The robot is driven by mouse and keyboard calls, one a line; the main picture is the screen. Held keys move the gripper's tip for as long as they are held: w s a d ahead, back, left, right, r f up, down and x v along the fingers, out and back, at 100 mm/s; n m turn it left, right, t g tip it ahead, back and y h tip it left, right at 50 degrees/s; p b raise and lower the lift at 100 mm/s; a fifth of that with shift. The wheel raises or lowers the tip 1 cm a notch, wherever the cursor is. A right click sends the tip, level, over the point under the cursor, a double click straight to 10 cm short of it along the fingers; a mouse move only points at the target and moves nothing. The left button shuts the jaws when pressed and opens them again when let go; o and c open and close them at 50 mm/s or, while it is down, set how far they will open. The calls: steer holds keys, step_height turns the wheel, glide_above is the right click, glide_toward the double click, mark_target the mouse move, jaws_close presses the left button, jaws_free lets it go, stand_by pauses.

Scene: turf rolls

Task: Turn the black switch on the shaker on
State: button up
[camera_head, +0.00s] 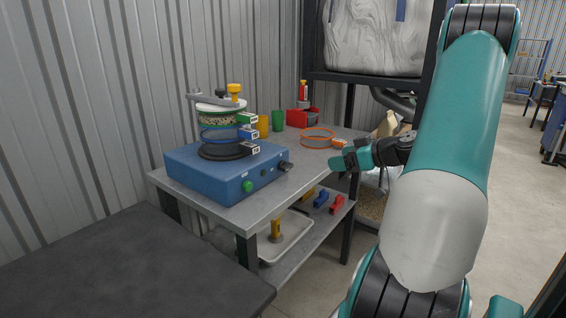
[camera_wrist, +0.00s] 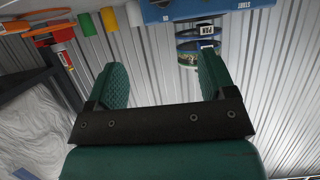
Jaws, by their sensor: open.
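The shaker (camera_head: 225,172) is a blue box on the grey metal table, with a stack of sieves (camera_head: 222,128) clamped on top. Its front face carries a green button (camera_head: 247,186), a small dark part and a black knob-like switch (camera_head: 285,167) near the right corner. My gripper (camera_head: 345,160) is right of the shaker, over the table's right edge, apart from the switch. In the wrist view my gripper (camera_wrist: 165,80) is open with nothing between its green fingers. The blue shaker body (camera_wrist: 205,10) shows at the top, upside down; the switch cannot be made out there.
An orange-rimmed sieve (camera_head: 318,138) lies on the table behind my gripper. Yellow (camera_head: 262,126) and green (camera_head: 278,120) cups and a red bin (camera_head: 302,118) stand farther back. A lower shelf holds a white tray (camera_head: 280,240). A dark tabletop (camera_head: 120,270) is at front left.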

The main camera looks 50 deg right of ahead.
mark_target(291, 166)
steer(key=p+x, duration=0.2)
steer(key=x, duration=1.5)
steer(key=shift+w+a, duration=0.2)
steer(key=shift+w, duration=0.1)
steer(key=shift+c, duration=0.4)
steer(key=c, duration=0.9)
steer(key=shift+o, duration=0.2)
steer(key=m+y, duration=0.2)
steer(key=m, duration=0.1)
steer(key=shift+d+f+y+b, duration=0.15)
steer(key=shift+d+y+b, duration=0.15)
steer(key=shift+d, duration=0.05)
steer(key=m+y, duration=0.1)
steer(key=m, duration=0.1)
steer(key=m+y, duration=0.1)
steer(key=m, duration=0.1)
steer(key=shift+d+f+t, duration=0.15)
steer(key=shift+d+t, duration=0.05)
steer(key=shift+t, duration=0.1)
